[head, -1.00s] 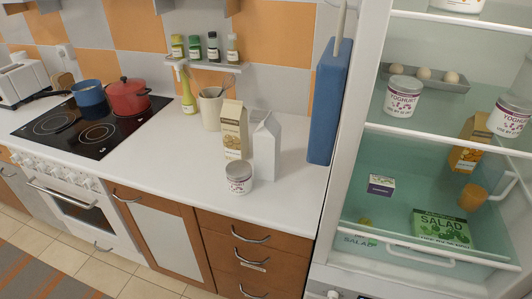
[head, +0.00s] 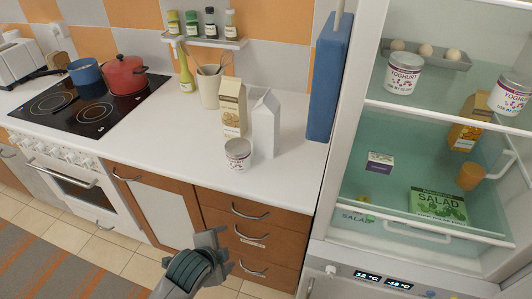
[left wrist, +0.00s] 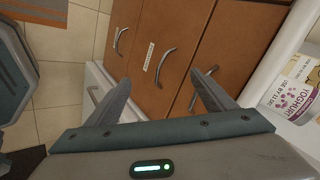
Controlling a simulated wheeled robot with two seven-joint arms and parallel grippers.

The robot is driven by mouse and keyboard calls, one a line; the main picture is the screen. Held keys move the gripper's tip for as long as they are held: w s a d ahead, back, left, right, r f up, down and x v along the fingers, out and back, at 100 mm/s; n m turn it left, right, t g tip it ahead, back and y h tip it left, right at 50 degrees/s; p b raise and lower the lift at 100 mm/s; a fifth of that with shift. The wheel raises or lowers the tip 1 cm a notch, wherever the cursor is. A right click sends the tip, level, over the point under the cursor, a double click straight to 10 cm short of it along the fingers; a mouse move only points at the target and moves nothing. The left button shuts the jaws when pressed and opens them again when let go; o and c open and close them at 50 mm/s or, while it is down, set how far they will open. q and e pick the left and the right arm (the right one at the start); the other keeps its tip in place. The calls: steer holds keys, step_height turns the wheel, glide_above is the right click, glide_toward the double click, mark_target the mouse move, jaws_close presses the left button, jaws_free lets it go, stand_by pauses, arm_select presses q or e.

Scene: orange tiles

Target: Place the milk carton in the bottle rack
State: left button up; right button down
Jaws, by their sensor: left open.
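A plain white gable-top carton (head: 266,125) stands upright on the white counter, beside a beige carton (head: 232,107) with a printed front. I cannot tell from print which one is milk; the plain white one looks most like it. I cannot make out a bottle rack in these views. My left gripper (head: 222,250) is in front of the drawers, below the counter edge and apart from the cartons. In the left wrist view its fingers (left wrist: 161,82) are spread and empty. My right gripper is not in view.
A yoghurt tub (head: 238,154) stands in front of the cartons and also shows in the left wrist view (left wrist: 292,92). A utensil cup (head: 209,88) is behind. The open fridge (head: 350,195) at right holds yoghurts, eggs and salad. A blue board (head: 326,80) hangs beside it.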

arm_select(q)
steer(key=w+d+r+m+t+h, duration=0.1)
steer(key=w+d+r+m+t, duration=0.2)
steer(key=r+m, duration=0.5)
steer(key=w+d+r+m+h, duration=0.1)
steer(key=w+d+r+m, duration=0.3)
steer(key=r, duration=0.6)
steer(key=m+t, duration=0.2)
steer(key=m, duration=1)
glide_toward(263, 132)
steer(key=v, duration=0.4)
steer(key=shift+f, duration=0.15)
steer(key=shift+w, duration=0.1)
steer(key=p+x, duration=0.3)
steer(key=x, duration=0.7)
steer(key=shift+w+d+f, duration=0.1)
steer(key=shift+w+d, duration=0.1)
steer(key=shift+w, duration=0.15)
steer(key=shift+w+d+f, duration=0.2)
steer(key=shift+w+f, duration=0.1)
steer(key=shift+w, duration=0.25)
steer(key=shift+w, duration=0.1)
